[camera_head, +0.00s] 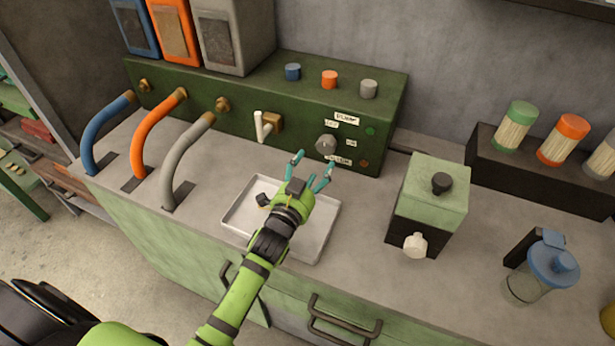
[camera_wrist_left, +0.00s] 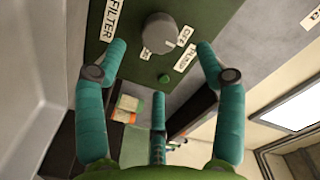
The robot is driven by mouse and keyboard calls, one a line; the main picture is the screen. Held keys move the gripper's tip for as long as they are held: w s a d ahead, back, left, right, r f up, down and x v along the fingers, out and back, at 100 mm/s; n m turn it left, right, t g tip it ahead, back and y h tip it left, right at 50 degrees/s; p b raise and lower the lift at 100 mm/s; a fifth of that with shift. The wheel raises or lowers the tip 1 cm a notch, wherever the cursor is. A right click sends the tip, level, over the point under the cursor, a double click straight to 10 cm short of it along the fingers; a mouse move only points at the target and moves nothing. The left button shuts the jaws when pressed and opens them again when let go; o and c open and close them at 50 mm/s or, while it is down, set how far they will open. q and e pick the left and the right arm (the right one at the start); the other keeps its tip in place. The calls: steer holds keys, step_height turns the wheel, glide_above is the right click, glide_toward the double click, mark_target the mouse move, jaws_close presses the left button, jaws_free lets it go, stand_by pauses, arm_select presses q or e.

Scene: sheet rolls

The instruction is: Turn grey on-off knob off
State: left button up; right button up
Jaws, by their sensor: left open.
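The grey knob (camera_head: 326,145) is round and sits on the front face of a green control box (camera_head: 225,115), with small white labels around it. In the left wrist view the knob (camera_wrist_left: 158,34) shows near the top middle, beside labels that seem to read FILTER, OFF and PUMP. Which way the knob points is hard to tell. My left gripper (camera_head: 314,161) is open in front of and a little below the knob. In the wrist view its teal fingers (camera_wrist_left: 162,46) stand apart on either side of the knob, apparently not touching it. My right gripper is not in view.
A white tray (camera_head: 240,224) lies under my left arm. A white lever (camera_head: 262,128) is left of the knob. Blue, orange and grey caps (camera_head: 369,89) top the box. A green-topped dispenser (camera_head: 434,185) and a blue-lidded bottle (camera_head: 545,272) stand to the right.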

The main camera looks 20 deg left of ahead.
arm_select(q)
steer(key=shift+s, duration=1.6)
steer(key=shift+r, duration=0.15)
